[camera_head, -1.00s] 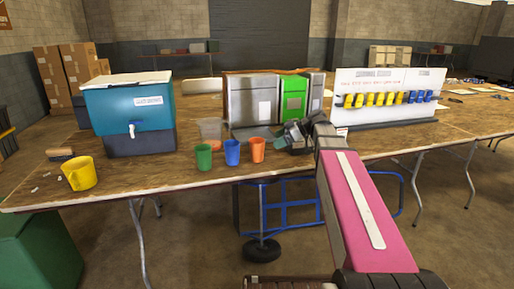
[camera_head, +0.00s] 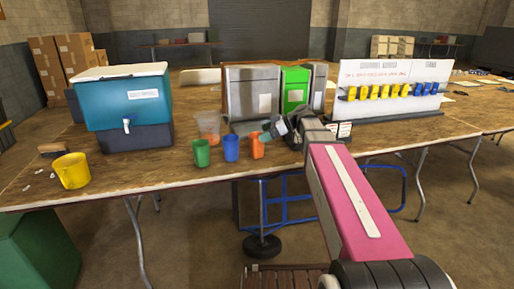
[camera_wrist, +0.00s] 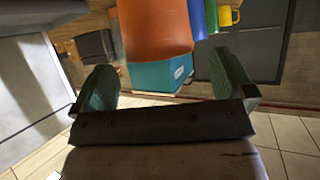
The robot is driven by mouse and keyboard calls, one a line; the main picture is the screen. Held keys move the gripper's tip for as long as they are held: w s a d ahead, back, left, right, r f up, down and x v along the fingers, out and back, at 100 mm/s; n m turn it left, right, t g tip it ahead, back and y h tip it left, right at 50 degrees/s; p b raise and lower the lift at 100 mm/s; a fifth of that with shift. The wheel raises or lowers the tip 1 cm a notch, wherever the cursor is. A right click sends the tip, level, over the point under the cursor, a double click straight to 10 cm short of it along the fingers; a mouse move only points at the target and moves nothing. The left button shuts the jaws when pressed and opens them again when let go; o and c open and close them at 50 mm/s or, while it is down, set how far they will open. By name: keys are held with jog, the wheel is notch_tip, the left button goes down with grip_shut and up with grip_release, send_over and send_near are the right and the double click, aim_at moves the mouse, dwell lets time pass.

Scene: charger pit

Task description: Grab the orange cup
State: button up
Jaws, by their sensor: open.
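The orange cup (camera_head: 257,148) stands upright near the table's front edge, at the right end of a row with a blue cup (camera_head: 231,148) and a green cup (camera_head: 201,153). My gripper (camera_head: 268,135) is at the cup's right side, close to its rim. In the wrist view, the orange cup (camera_wrist: 155,30) fills the upper middle, beyond and between the spread fingers of my gripper (camera_wrist: 167,85). The jaws are open and empty. I cannot tell whether a finger touches the cup.
A teal cooler (camera_head: 125,105) and a yellow mug (camera_head: 72,170) stand to the left. A clear container (camera_head: 209,126) and a grey dispenser (camera_head: 252,92) stand behind the cups. A white board (camera_head: 390,95) with yellow and blue items is at right.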

jog(key=x, duration=0.4)
jog(key=shift+a+f, duration=0.15)
jog(key=c, duration=0.9)
jog(key=shift+c, duration=0.2)
jog(key=s+a+r, duration=0.5)
jog(key=s+r, duration=0.5)
jog(key=r, duration=0.1)
jog(key=shift+a, duration=0.15)
dwell(0.3)
jog(key=shift+s, duration=0.1)
dwell(0.4)
